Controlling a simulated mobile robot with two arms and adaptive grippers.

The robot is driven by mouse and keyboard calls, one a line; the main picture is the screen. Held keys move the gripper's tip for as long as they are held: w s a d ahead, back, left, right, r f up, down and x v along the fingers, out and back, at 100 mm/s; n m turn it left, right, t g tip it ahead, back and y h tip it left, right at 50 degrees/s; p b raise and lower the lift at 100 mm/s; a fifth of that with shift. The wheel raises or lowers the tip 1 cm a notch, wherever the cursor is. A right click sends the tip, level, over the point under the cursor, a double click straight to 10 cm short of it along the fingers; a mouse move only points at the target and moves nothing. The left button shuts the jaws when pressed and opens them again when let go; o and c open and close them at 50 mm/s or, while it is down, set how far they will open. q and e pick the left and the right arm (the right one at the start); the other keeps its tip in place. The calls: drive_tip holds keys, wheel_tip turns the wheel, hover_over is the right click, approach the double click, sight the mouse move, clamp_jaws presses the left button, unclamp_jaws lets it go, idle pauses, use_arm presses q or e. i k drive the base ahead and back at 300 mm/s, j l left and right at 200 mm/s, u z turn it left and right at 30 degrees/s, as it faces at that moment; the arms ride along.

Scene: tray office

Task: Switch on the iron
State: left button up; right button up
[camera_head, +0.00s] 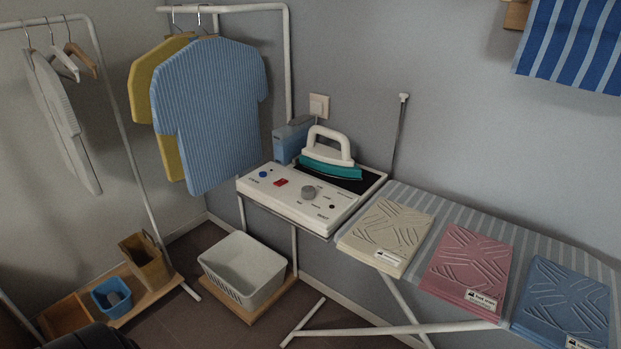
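The iron (328,153) has a white handle and a teal body. It rests on a dark pad at the back of a white control station (300,202). The station's front panel has a blue button (263,174), a red switch (281,183), a grey round knob (308,192) and a small dark button (332,206). The panel lettering is too small to read. A blue water tank (290,142) stands behind the station on the left. Neither of my grippers shows in the head view.
A striped ironing board (476,209) to the right bears beige (388,234), pink (467,268) and blue (563,304) folded cloths. A white basket (243,270) stands low at the front. Shirts (210,110) hang from a rack behind left. A wall socket (319,106) is above the iron.

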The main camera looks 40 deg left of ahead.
sight(281, 182)
drive_tip(key=u, duration=1.4)
